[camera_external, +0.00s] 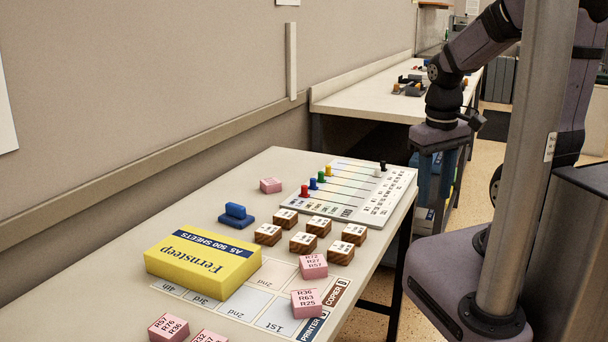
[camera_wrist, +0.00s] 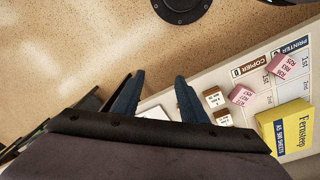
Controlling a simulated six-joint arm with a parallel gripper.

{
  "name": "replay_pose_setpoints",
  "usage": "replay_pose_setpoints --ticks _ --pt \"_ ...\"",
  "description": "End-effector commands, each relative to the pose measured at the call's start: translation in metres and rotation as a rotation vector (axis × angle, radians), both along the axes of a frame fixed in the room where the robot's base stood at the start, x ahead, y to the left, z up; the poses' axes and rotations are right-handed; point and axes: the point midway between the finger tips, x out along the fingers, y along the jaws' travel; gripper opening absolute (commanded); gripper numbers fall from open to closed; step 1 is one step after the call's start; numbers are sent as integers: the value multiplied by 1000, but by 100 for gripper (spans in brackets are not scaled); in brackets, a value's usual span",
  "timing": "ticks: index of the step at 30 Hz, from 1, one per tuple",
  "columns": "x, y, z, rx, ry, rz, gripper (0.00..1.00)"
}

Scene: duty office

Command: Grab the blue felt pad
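A small blue pad (camera_external: 237,216) with a raised blue grip on a flat base lies on the table in the external view, behind the yellow paper pack and left of the wooden blocks. It does not show in the wrist view. My gripper (camera_external: 434,195) hangs with its fingers down beyond the table's right edge, well to the right of the pad. In the wrist view its two dark blue fingers (camera_wrist: 159,77) stand apart with nothing between them.
A yellow paper pack (camera_external: 205,262) stands near the pad. Several wooden blocks (camera_external: 303,243) and pink blocks (camera_external: 313,266) lie around. A white board (camera_external: 350,205) with coloured pegs lies at the far right of the table. Table left of the pad is clear.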

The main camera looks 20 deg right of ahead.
Motion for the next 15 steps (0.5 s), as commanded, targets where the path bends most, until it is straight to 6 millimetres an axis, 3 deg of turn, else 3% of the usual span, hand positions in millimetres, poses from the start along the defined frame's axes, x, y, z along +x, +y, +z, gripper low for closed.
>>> replay_pose_setpoints --ticks 1,5,9,12,15 --pt "15 -6 -10 -38 -32 57 39" --pt "60 -20 -10 -160 -133 230 39" --pt "126 -27 -4 -332 -272 487 39" --pt "183 -18 8 -482 -389 719 39" --pt "234 6 25 -639 -501 963 39"
